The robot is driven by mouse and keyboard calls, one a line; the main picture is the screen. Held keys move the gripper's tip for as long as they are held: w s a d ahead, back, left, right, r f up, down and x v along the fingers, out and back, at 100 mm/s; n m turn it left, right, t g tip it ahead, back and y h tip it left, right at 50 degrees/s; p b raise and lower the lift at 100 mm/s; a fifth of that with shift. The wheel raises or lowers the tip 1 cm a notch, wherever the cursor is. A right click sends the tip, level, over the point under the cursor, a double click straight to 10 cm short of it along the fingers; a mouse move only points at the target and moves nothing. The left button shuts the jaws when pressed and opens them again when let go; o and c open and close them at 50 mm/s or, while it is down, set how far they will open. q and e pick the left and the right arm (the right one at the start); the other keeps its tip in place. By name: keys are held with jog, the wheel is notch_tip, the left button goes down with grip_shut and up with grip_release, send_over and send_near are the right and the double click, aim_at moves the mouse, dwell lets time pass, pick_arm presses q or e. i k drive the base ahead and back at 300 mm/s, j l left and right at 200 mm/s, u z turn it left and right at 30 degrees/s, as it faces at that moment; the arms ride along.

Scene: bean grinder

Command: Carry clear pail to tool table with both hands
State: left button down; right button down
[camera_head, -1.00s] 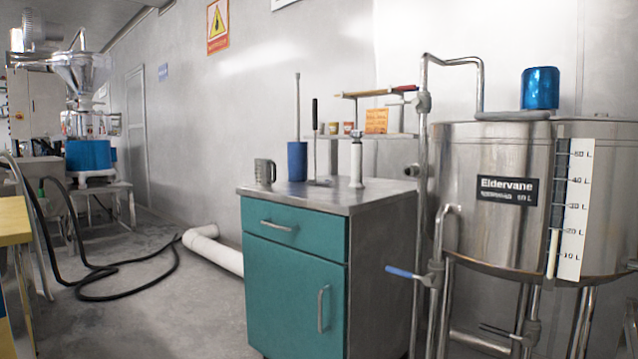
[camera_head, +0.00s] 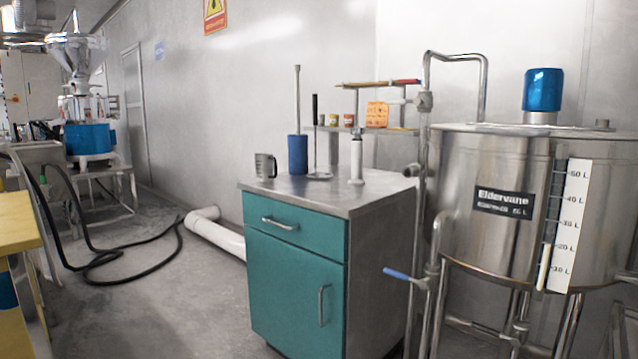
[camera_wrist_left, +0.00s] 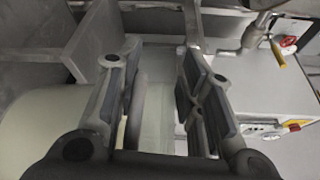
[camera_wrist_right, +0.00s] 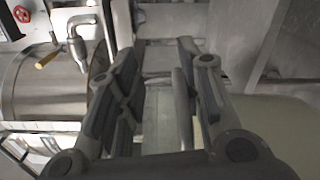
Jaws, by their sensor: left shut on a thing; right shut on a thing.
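My left gripper (camera_wrist_left: 150,75) shows in the left wrist view and my right gripper (camera_wrist_right: 157,70) in the right wrist view. Neither shows in the head view. A pale, translucent band lies between the fingers in both views, and each gripper is shut on it. A pale rounded body, seemingly the clear pail, shows beside the left gripper (camera_wrist_left: 35,125) and beside the right gripper (camera_wrist_right: 268,125). Its full outline is hidden. In the head view a teal cabinet (camera_head: 295,270) with a metal top carries a small jug (camera_head: 265,166), a blue cylinder (camera_head: 298,154) and upright tools.
A large steel tank (camera_head: 480,240) with a blue-handled valve (camera_head: 397,273) stands right of the cabinet. A yellow table (camera_head: 18,222) is at the left edge. A black hose (camera_head: 110,262) and a white pipe (camera_head: 215,237) lie on the floor, with bare floor between.

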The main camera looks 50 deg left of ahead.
aim_at(330, 193)
jog(key=k+j, duration=0.1)
jog(key=j, duration=0.65)
jog(key=k+j, duration=0.1)
jog(key=j, duration=0.65)
jog(key=k+j+u, duration=0.1)
jog(key=j, duration=0.65)
jog(key=k+j, duration=0.1)
jog(key=j, duration=1.4)
jog(key=k+u, duration=0.05)
jog(key=k, duration=0.05)
